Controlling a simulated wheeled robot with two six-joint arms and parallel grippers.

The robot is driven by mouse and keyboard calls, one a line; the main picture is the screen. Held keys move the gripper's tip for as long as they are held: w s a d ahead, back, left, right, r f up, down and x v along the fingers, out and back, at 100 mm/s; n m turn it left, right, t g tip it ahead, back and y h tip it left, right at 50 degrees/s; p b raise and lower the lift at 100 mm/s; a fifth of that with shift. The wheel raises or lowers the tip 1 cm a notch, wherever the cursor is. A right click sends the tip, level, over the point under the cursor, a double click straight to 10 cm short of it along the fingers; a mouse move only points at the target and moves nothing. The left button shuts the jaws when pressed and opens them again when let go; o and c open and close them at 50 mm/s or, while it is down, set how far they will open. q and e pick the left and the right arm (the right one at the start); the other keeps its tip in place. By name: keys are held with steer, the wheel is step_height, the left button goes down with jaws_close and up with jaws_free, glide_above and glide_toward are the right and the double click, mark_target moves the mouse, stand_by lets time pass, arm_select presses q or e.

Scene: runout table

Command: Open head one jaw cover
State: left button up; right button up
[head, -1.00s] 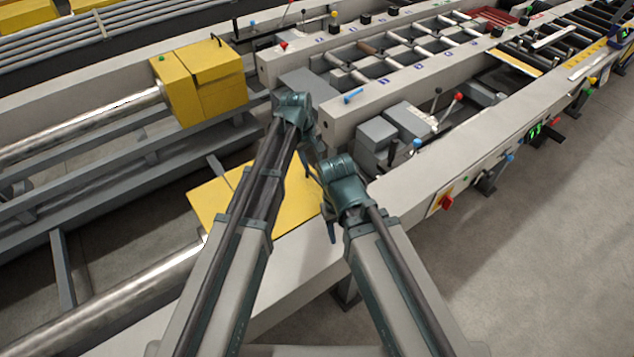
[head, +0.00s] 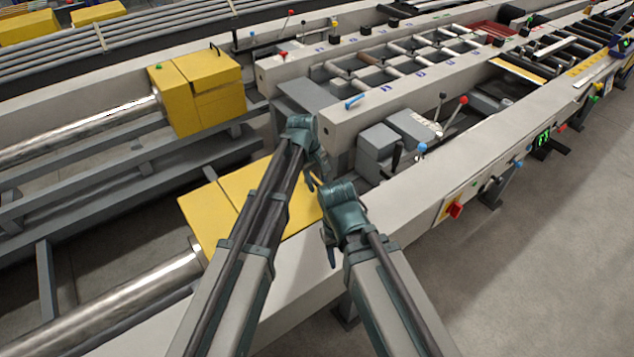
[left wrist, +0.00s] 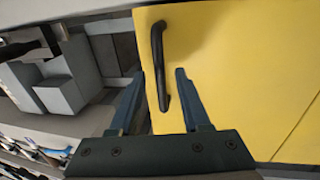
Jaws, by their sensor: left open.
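A near yellow jaw cover (head: 212,213) lies low at the left of the near machine, partly hidden behind my left arm. In the left wrist view a yellow cover (left wrist: 235,75) fills the right side, with a black bar handle (left wrist: 158,60) near its left edge. My left gripper (left wrist: 160,73) is open, with one finger on each side of the handle. In the head view the left gripper (head: 312,178) is above the near cover's right end. My right gripper (head: 329,240) hangs just right of the cover; its finger gap is not clear.
A second yellow cover (head: 203,85) with a black handle sits on the machine behind. Steel rods (head: 75,130) run into the covers from the left. Grey blocks and levers (head: 395,140) stand right of my grippers. The floor (head: 540,250) at right is clear.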

arm_select(q)
jaws_close()
stand_by(1.3)
